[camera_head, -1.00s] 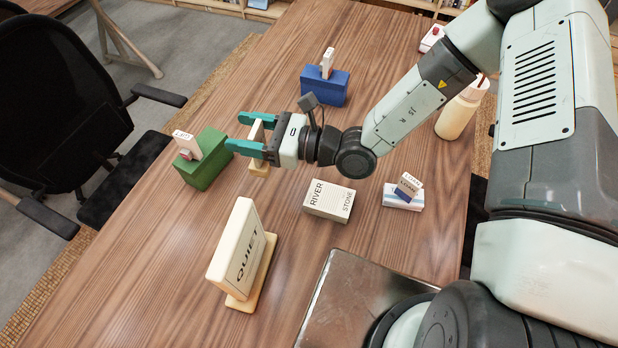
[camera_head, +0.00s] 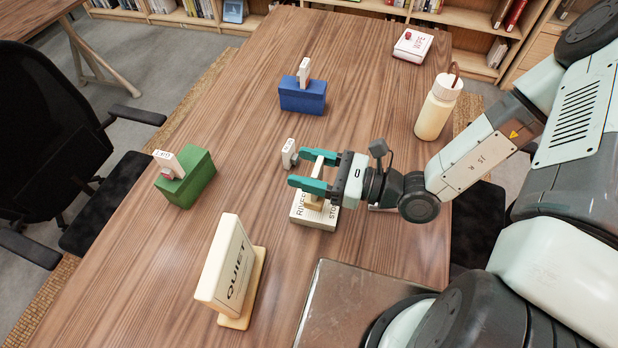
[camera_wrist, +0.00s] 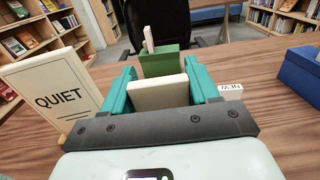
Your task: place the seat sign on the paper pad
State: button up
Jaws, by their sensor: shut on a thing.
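My gripper (camera_head: 303,169) is shut on a cream upright plate on a pale wooden foot, likely the seat sign (camera_head: 317,174). The sign also shows between the teal fingers in the wrist view (camera_wrist: 157,94); its lettering is not visible. It hangs upright over a white block lettered RIVER STONE (camera_head: 314,219), partly covering it. I cannot tell whether the foot touches the block. Which thing is the paper pad is not clear. A flat white pad with a red knob (camera_head: 412,46) lies at the far right. Another white item (camera_head: 381,207) is mostly hidden behind my gripper.
A large QUIET sign (camera_head: 231,265) stands at front left. A small NEW block (camera_head: 289,153) stands close behind my fingers. A cream bottle (camera_head: 438,108) stands right. The table's left side is mostly clear.

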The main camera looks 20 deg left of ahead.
jog(key=shift+f, duration=1.75)
jog(key=shift+f, duration=0.1)
jog(key=o, duration=1.4)
jog(key=shift+d, duration=0.1)
jog(key=d, duration=1.1)
jog(key=shift+d, duration=0.4)
